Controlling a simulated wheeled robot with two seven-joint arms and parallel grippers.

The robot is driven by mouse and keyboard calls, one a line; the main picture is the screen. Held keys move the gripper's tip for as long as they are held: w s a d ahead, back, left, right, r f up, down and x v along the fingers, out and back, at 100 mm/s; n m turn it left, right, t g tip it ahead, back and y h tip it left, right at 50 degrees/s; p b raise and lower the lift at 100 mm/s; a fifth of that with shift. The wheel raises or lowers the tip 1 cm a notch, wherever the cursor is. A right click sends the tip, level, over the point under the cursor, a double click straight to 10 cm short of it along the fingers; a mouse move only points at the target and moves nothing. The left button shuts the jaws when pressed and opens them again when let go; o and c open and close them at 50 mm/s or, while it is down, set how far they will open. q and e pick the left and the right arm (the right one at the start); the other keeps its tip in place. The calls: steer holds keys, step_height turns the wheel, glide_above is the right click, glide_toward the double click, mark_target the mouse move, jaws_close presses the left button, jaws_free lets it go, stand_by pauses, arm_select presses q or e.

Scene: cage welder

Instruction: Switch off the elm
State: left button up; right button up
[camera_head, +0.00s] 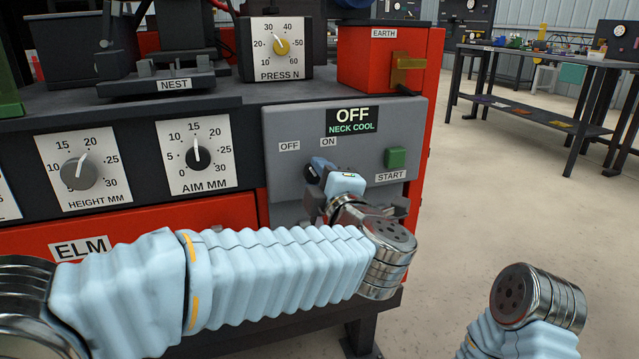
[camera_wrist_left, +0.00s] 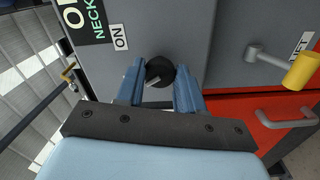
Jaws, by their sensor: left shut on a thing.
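The red and dark machine labelled ELM (camera_head: 80,248) fills the left of the head view. Its grey control panel (camera_head: 285,125) has a display (camera_head: 352,121) reading OFF and NECK COOL. Below it are OFF and ON labels and a dark rotary switch knob (camera_head: 310,174). My left gripper (camera_head: 318,170) is at this knob, and its hand hides part of it. In the left wrist view, the blue fingers of my left gripper (camera_wrist_left: 160,80) are shut on the black knob (camera_wrist_left: 160,70), one on each side. My right gripper is out of view; only part of my right arm shows.
A green START button (camera_head: 396,158) sits right of the knob. HEIGHT and AIM dials (camera_head: 197,157) are to the left. Floor right of the machine is clear.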

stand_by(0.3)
arm_select(q)
steer(key=o, duration=1)
steer(key=shift+o, duration=0.2)
steer(key=shift+s, duration=0.1)
steer(key=v, duration=1.3)
steer(key=shift+s, duration=0.3)
steer(key=shift+d, duration=0.15)
